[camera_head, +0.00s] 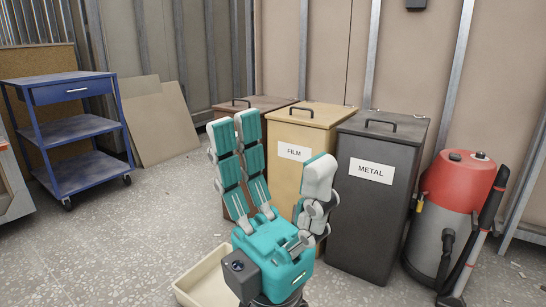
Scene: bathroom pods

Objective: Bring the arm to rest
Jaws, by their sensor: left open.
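My left gripper (278,152) stands in the lower middle of the head view. It is teal with white-tipped fingers that point up. It is open, with two long fingers on the left spread apart from one finger on the right, and nothing is held between them. It hides parts of the bins behind it. My right gripper is not in this view.
Behind stand a brown bin (262,103), a tan bin labelled FILM (312,119) and a dark bin labelled METAL (376,215). A cream tray (205,280) lies on the floor. A blue cart (85,172) is left; a red-topped vacuum (452,190) right. Left floor is open.

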